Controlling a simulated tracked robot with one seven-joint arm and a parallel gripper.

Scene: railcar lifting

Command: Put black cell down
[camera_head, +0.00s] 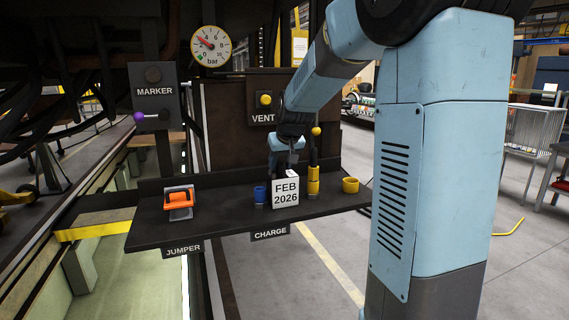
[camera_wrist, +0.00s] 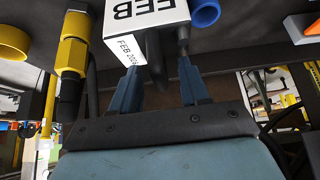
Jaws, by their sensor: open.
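My gripper (camera_head: 287,152) is above the dark shelf (camera_head: 235,221), behind a white block marked FEB 2026 (camera_head: 286,193). In the wrist view, its two dark blue fingers (camera_wrist: 160,70) are apart, close to that block (camera_wrist: 145,22). A dark, rod-like shape (camera_wrist: 154,52) shows between the fingertips, and I cannot tell whether it is the black cell. No black cell shows clearly in the head view, where the block hides the fingertips and what is behind it.
A blue cup (camera_head: 260,194) stands left of the block. A yellow fitting (camera_head: 313,181) and a yellow ring (camera_head: 350,185) stand right of it. An orange jumper piece (camera_head: 179,202) is at the shelf's left. The shelf is bare between the orange piece and blue cup.

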